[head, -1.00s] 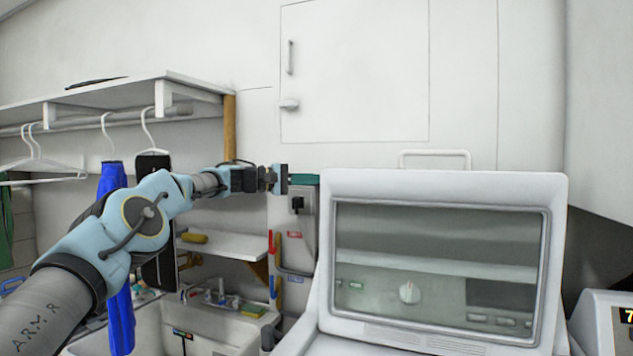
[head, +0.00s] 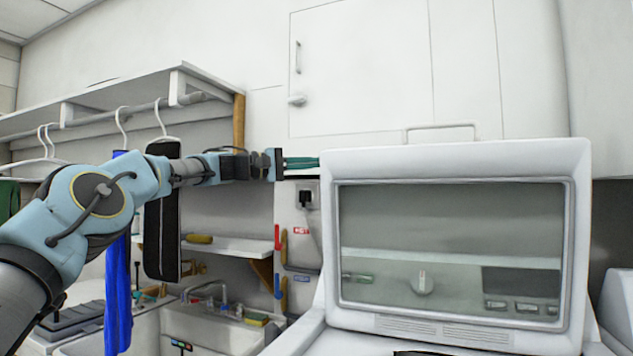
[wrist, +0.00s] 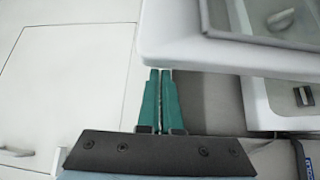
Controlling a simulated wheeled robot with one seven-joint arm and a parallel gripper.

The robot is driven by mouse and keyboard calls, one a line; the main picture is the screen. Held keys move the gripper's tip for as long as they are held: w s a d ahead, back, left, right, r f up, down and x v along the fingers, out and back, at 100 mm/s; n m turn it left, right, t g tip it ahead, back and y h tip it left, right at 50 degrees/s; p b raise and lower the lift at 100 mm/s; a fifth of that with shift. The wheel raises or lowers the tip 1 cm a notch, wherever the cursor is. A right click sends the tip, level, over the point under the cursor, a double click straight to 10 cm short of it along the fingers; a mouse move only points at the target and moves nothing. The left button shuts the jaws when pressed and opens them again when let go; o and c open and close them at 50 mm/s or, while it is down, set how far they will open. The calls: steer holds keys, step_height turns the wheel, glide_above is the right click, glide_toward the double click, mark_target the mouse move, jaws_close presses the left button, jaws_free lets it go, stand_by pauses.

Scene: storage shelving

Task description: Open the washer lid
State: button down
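The washer lid (head: 580,230) is white with a dark-framed glass window and stands raised, nearly upright, in the head view. The washer's knob and control panel (head: 460,285) show through its glass. My gripper (head: 317,163) is at the lid's upper left corner, its teal fingers pointing right and nearly level. I cannot tell whether the tips touch the lid.
A shelf (head: 150,85) with hangers, a blue cloth (head: 118,290) and a dark garment is at the left, near my arm. A sink (head: 215,328) lies below. A wall outlet (head: 306,195) is under my gripper. A wall cabinet door (head: 360,70) is behind. Another white machine (head: 617,300) stands at right.

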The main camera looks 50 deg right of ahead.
steer(key=shift+m+g, duration=0.4)
steer(key=shift+m, duration=0.2)
steer(key=shift+s+a+f+b, duration=0.3)
steer(key=shift+a+b, duration=0.45)
steer(key=shift+b, duration=0.75)
steer(key=shift+s+a+f+b, duration=0.25)
steer(key=shift+a+b, duration=0.5)
steer(key=shift+b, duration=0.7)
steer(key=shift+s+a+f+b, duration=0.25)
steer(key=shift+a+b, duration=0.5)
steer(key=shift+b, duration=0.75)
steer(key=shift+s+a+r+h+b, duration=0.25)
steer(key=shift+s+a+h+b, duration=0.15)
steer(key=shift+a+b, duration=0.45)
steer(key=shift+d, duration=0.2)
